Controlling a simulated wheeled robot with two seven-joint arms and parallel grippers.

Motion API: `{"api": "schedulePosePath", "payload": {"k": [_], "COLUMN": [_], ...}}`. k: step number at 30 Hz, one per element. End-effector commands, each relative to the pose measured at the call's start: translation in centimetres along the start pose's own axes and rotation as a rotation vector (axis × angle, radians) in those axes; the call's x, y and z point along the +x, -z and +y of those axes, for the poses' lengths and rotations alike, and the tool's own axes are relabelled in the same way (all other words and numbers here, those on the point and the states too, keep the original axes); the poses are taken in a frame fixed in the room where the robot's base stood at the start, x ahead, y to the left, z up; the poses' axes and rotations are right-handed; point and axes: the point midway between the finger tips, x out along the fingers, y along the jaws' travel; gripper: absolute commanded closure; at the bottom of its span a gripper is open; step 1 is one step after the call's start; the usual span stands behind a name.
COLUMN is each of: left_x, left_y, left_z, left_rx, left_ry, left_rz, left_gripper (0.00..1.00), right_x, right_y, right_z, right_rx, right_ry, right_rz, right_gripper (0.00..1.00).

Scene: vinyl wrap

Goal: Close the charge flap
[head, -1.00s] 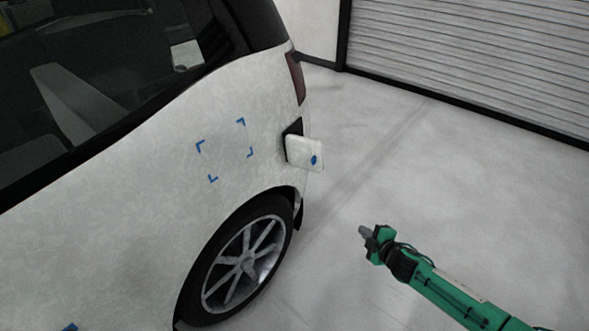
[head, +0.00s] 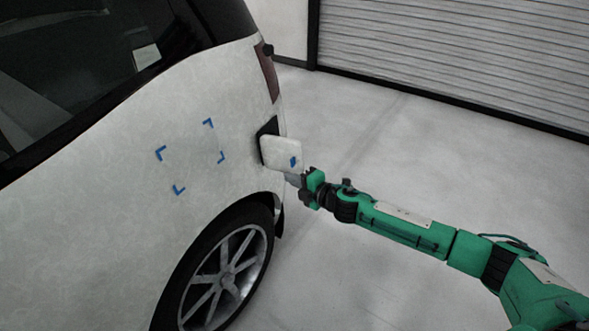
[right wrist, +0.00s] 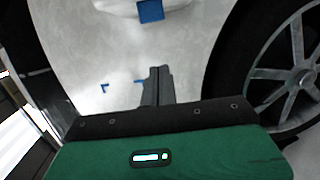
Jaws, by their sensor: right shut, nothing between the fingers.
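The white charge flap (head: 281,153) stands open, sticking out from the rear side of the white car (head: 110,180). A blue mark (head: 293,162) is on its outer face near the free edge. The dark charge opening (head: 265,135) shows behind it. My right gripper (head: 292,180) is shut and empty, just below the flap's lower right corner; I cannot tell whether it touches. In the right wrist view the shut fingers (right wrist: 157,85) point toward the car side, and part of the flap (right wrist: 135,8) with its blue mark (right wrist: 150,11) shows at the top. My left gripper is not in view.
The rear wheel (head: 222,275) is below the flap and also shows at the right in the right wrist view (right wrist: 285,70). Blue corner marks (head: 190,155) are on the panel left of the flap. Grey floor (head: 400,130) is clear up to the roller door (head: 460,60).

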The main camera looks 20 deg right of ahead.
Motion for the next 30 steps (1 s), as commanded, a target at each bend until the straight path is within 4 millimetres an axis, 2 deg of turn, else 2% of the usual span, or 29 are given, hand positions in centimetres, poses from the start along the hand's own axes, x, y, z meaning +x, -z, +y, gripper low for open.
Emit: {"api": "schedulePosePath", "payload": {"k": [3,6,12,25,30], "left_x": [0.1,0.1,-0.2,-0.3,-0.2], "left_y": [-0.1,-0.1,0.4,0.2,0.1], "left_z": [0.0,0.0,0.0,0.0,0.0], "left_rx": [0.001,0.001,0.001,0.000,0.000], "left_ry": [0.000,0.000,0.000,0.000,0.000], "left_rz": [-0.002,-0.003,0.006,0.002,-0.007], "left_gripper": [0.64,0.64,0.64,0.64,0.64], "right_x": [2.3,2.4,2.8,2.8,2.0], "right_y": [0.0,-2.0,-3.6,-4.0,-4.9], "right_z": [0.1,-0.1,-0.1,-0.1,-0.3], "right_rx": [0.001,-0.001,-0.001,0.000,0.001], "right_ry": [-0.001,0.001,0.000,0.001,0.002], "right_rz": [-0.001,-0.004,-0.001,0.000,0.008], "right_gripper": [1.00,1.00,1.00,1.00,1.00]}}
